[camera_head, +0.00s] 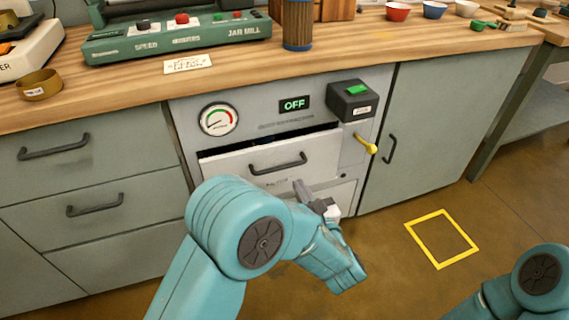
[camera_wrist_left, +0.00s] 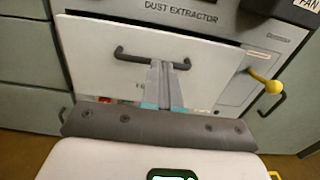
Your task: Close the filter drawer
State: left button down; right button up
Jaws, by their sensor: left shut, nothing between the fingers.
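The filter drawer (camera_head: 240,165) is a light grey front panel with a dark bar handle, in the dust extractor under the worktop. It stands out from the cabinet face, with a dark gap along its top edge. In the left wrist view the drawer (camera_wrist_left: 95,62) and its handle (camera_wrist_left: 130,57) fill the middle. My left gripper (camera_head: 304,190) is shut and empty, in front of the drawer's lower part, below the handle. In the wrist view its fingertips (camera_wrist_left: 162,70) overlap the drawer front just under the handle; I cannot tell whether they touch. My right gripper is out of view.
The extractor panel has a gauge (camera_head: 219,119), an OFF display (camera_head: 295,104), a black switch box (camera_head: 352,100) and a yellow lever (camera_head: 366,144). Grey drawers (camera_head: 95,200) stand left, a cabinet door (camera_head: 440,130) right. A yellow square (camera_head: 442,262) marks clear floor.

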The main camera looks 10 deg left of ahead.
aim_at(277, 147)
pick_arm(q)
jog(key=b+x, duration=0.3)
jog(key=x, duration=0.9)
jog(key=shift+a+f, duration=0.1)
jog(key=shift+a, duration=0.1)
jog(key=shift+w+a, duration=0.3)
jog(key=shift+w, duration=0.25)
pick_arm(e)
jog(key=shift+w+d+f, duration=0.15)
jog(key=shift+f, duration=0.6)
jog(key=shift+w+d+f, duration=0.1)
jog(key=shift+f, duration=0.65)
pick_arm(q)
jog(key=shift+x, duration=1.05)
jog(key=shift+w+a, duration=0.2)
jog(key=shift+w, duration=0.1)
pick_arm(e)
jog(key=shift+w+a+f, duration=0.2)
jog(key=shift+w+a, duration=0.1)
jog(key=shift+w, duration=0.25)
